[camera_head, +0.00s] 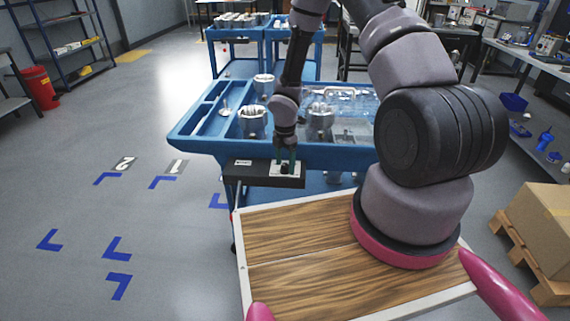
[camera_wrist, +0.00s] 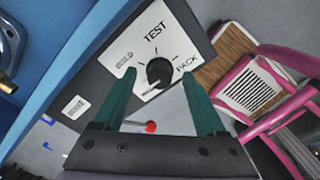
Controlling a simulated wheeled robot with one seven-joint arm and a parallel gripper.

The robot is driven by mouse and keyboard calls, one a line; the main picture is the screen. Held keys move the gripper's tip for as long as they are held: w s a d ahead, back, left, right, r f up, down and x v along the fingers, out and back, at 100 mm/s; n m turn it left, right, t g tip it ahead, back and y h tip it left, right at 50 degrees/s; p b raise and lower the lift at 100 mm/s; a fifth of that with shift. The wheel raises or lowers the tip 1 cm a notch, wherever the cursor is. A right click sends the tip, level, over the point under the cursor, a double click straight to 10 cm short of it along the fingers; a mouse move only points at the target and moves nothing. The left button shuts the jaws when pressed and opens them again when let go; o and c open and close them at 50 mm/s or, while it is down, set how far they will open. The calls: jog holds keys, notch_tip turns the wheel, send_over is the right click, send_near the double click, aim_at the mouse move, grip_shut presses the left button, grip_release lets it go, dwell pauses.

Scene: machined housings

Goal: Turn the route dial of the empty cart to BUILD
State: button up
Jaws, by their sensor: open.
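A black control box (camera_head: 240,174) is fixed to the near edge of the blue cart (camera_head: 200,145). Its white plate carries a round black route dial (camera_wrist: 159,72). In the wrist view the plate reads BUILD (camera_wrist: 124,60), TEST (camera_wrist: 155,32) and PACK (camera_wrist: 187,63); a lower label is partly hidden. I cannot tell clearly which label the dial points to. My gripper (camera_wrist: 159,76) is open, its two green fingertips on either side of the dial; contact cannot be told. In the head view my gripper (camera_head: 286,162) is over the plate. This cart carries several things.
Metal housings (camera_head: 253,122) stand on the cart's top. More blue carts (camera_head: 235,33) stand behind. A cardboard box (camera_head: 540,215) on a pallet is at right. A red-tipped part (camera_wrist: 151,127) shows below the box in the wrist view. Floor at left is clear, with blue marks.

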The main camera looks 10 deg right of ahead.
jog(key=shift+f, duration=0.2)
jog(key=shift+c, duration=0.2)
grip_shut()
jog(key=shift+m, duration=0.3)
jog(key=m, duration=0.5)
jog(key=shift+m, duration=0.3)
jog(key=m, duration=0.5)
jog(key=shift+m, duration=0.4)
